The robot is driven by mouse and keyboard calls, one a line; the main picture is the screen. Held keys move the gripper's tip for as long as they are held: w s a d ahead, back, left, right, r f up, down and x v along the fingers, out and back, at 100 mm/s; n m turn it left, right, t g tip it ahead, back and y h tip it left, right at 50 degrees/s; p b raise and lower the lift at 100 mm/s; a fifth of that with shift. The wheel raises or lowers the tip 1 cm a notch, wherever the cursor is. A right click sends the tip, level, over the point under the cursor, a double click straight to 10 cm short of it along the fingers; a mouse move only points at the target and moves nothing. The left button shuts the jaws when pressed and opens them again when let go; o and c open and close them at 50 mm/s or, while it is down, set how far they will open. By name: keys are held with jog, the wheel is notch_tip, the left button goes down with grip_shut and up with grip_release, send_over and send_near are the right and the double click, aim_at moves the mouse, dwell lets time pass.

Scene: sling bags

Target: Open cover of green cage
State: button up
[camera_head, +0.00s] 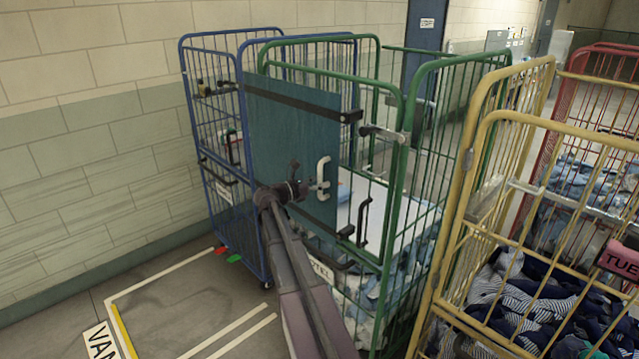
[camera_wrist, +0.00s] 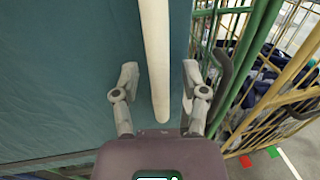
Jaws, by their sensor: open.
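The green cage (camera_head: 394,200) stands in the middle of the head view, with pale blue laundry inside. Its cover is a flat teal panel (camera_head: 290,125) with dark straps across the top and bottom. A white handle (camera_head: 323,178) sits near the panel's right side. To the right of the panel's edge, the cage interior shows. My gripper (camera_head: 308,188) is at the handle.
A blue cage (camera_head: 212,130) stands close behind at the left. A yellow cage (camera_head: 465,200) with dark striped laundry is close at the right, and a red cage (camera_head: 575,100) beyond it. Open floor with white and yellow lines (camera_head: 190,300) lies at the front left.

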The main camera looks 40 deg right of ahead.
jog(key=shift+c, duration=0.2)
grip_shut()
